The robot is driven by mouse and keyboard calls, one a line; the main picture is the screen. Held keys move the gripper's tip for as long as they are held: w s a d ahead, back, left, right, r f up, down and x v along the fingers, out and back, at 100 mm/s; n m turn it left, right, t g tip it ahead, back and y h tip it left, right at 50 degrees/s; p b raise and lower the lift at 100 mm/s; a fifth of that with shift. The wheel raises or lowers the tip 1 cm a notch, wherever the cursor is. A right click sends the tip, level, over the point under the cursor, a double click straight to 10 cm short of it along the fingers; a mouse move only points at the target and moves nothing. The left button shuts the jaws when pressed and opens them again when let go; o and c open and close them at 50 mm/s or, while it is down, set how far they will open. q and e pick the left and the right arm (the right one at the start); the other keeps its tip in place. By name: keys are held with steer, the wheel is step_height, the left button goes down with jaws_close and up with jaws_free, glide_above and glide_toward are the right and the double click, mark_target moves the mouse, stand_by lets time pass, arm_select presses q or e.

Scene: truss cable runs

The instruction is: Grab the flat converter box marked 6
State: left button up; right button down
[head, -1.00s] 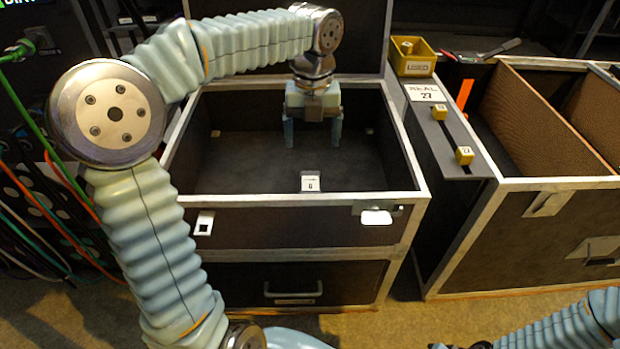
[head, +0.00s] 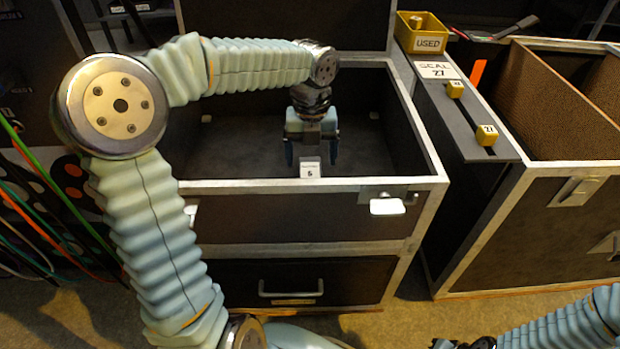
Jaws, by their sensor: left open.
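A small white tag with a dark digit, seemingly 6 (head: 310,170), shows just behind the front rim of the open black case (head: 330,184). The body of the flat converter box cannot be told apart from the dark interior.
The case's raised lid stands behind and its metal-edged walls surround my gripper. To the right are a yellow USED bin (head: 423,35), a SEAL 27 sign (head: 437,70), yellow blocks (head: 487,135) and a second open case (head: 560,105). Cables hang at the left.

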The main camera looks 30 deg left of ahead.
mark_target(310, 170)
arm_select(q)
step_height(310, 170, down, 6)
steer(key=shift+s+r+b, duration=0.1)
steer(key=shift+r+b, duration=0.15)
steer(key=shift+b, duration=0.5)
steer(key=shift+r, duration=0.1)
steer(key=shift+c, duration=0.3)
steer(key=c, duration=1.2)
